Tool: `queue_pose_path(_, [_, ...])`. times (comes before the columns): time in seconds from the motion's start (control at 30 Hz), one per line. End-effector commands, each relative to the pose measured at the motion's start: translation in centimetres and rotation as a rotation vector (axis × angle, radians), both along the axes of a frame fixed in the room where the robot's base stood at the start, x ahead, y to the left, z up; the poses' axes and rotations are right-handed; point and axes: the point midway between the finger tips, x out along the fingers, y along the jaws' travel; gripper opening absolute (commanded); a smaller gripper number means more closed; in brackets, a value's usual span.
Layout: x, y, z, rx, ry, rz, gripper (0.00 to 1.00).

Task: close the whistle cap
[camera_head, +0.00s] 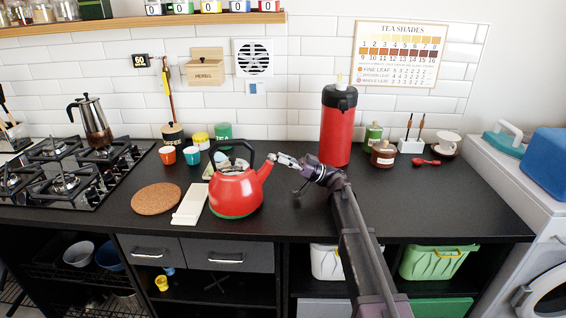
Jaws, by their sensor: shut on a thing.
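A red kettle (236,191) with a black handle stands on the dark worktop, its spout (265,171) pointing up to the right. The whistle cap is at the spout's tip, small and mostly hidden by my gripper. My gripper (277,157) reaches in from the right and is shut at the spout tip, on what appears to be the whistle cap. I cannot tell from this view whether the cap sits open or closed on the spout.
A red flask (339,125) stands behind my arm. A cork mat (157,198) and a cream slab (191,203) lie left of the kettle. Orange (168,155) and teal (191,155) cups stand behind. The gas hob (62,180) is far left. The worktop right of my arm is mostly clear.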

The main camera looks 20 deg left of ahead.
Motion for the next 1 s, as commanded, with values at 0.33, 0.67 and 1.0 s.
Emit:
queue_pose_path(0.33, [-0.08,0.16,-0.12,-0.004,0.0,0.002,0.0])
queue_pose_path(0.67, [-0.04,0.06,-0.05,-0.001,0.0,0.001,0.55])
queue_pose_path(1.0, [-0.01,0.02,0.65,0.0,0.0,0.0,0.55])
